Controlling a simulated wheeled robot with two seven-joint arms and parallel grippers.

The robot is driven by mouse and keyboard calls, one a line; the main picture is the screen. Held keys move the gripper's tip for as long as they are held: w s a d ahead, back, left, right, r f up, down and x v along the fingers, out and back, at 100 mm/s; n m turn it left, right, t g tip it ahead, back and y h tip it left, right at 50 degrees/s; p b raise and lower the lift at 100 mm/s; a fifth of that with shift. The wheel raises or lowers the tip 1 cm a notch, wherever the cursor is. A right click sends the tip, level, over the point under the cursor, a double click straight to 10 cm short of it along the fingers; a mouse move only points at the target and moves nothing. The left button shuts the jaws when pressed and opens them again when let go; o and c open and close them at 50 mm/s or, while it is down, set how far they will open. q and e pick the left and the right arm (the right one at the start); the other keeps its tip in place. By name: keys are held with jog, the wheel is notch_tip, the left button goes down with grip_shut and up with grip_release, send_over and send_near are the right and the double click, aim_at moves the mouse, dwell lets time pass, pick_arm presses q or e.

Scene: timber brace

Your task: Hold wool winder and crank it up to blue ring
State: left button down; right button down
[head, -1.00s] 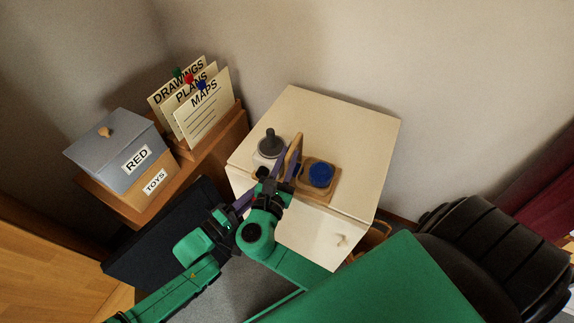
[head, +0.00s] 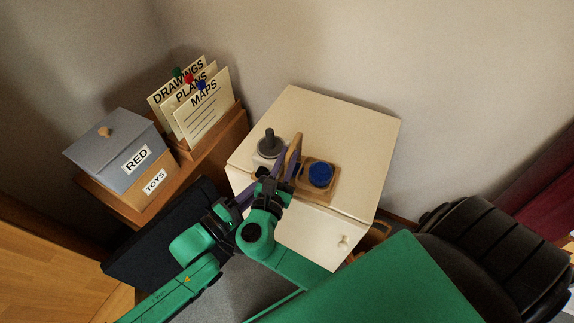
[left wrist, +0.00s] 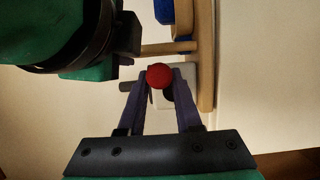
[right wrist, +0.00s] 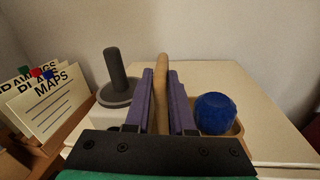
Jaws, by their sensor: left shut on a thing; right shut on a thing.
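The wool winder stands on the cream cabinet. I see its grey post (head: 269,142) on a pale base and a thin upright wooden piece (head: 294,155), also in the right wrist view (right wrist: 162,80). Right of it, a blue ball (head: 320,174) sits in a wooden tray (head: 318,195). My right gripper (right wrist: 161,75) is shut on the wooden piece. My left gripper (left wrist: 160,76) is shut, with a red knob (left wrist: 160,76) between its fingertips, in front of a pale block (left wrist: 184,77). In the head view the red knob is hidden. I see no blue ring clearly.
Left of the cabinet (head: 340,115), a wooden shelf (head: 215,150) holds cards marked DRAWINGS, PLANS and MAPS (head: 203,105) and a grey-lidded box (head: 115,150). A black chair (head: 490,245) stands at the right. The back of the cabinet top is clear.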

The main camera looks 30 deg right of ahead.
pick_arm(q)
jog(key=c, duration=1)
grip_release()
jog(key=shift+w+a+r, duration=0.15)
jog(key=shift+w+r, duration=0.2)
jog(key=shift+r, duration=0.35)
jog(key=o, duration=0.8)
jog(key=shift+c, duration=0.2)
jog(key=shift+f, duration=0.1)
jog(key=shift+a, duration=0.1)
jog(key=s+a, duration=0.4)
jog(key=a, duration=0.2)
jog(key=shift+s, duration=0.35)
